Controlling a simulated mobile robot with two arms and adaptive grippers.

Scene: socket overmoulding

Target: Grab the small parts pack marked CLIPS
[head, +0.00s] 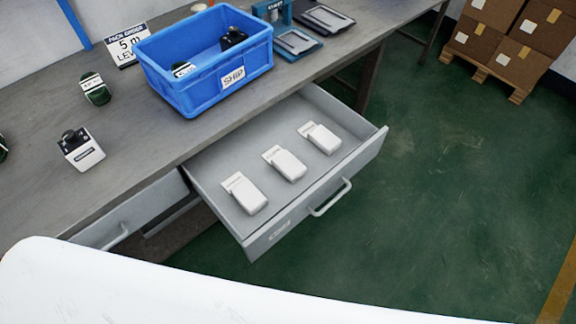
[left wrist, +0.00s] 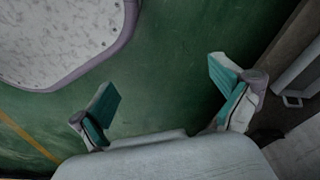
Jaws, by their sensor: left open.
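Three white small packs lie in a row in the open grey drawer (head: 224,172) in the head view: a near left pack (head: 246,193), a middle pack (head: 286,163) and a far right pack (head: 321,138). Their labels are too small to read, so I cannot tell which is marked CLIPS. My left gripper (left wrist: 165,100) is open and empty in the left wrist view, above the green floor. It is not in the head view, and no pack shows between its fingers. My right gripper is in neither view.
A blue bin (head: 190,95) marked SHIP stands on the grey workbench (head: 130,140), holding dark items. The drawer juts out over the floor. Cardboard boxes (head: 497,45) sit on a pallet at the back right.

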